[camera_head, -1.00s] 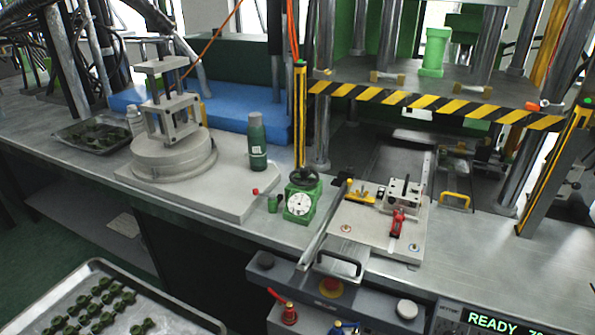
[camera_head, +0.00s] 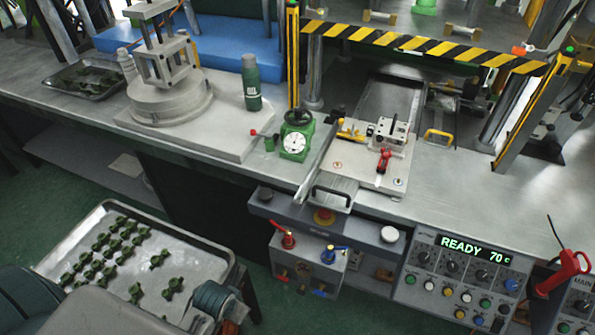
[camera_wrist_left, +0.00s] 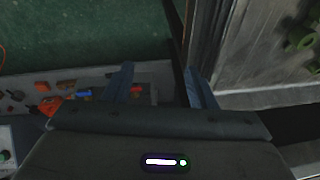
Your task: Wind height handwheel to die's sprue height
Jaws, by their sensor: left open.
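The height handwheel (camera_head: 298,118) is a small black wheel on top of a green housing with a white dial (camera_head: 293,143), on the bench left of the die plate. The die (camera_head: 391,131) is a small metal block on a pale plate (camera_head: 345,165), with a red toggle clamp (camera_head: 384,159) at its front. Its sprue is too small to make out. My left gripper (camera_wrist_left: 160,85) shows in the left wrist view, with its two fingers apart and nothing between them. It is away from the handwheel, which that view does not show. My right gripper is not in view.
A yellow-black striped bar (camera_head: 420,45) crosses above the die area. A green bottle (camera_head: 251,84) stands behind and left of the handwheel. Red and blue valves, a lit READY panel (camera_head: 463,249) and a tray (camera_head: 228,262) of green pieces are at the front.

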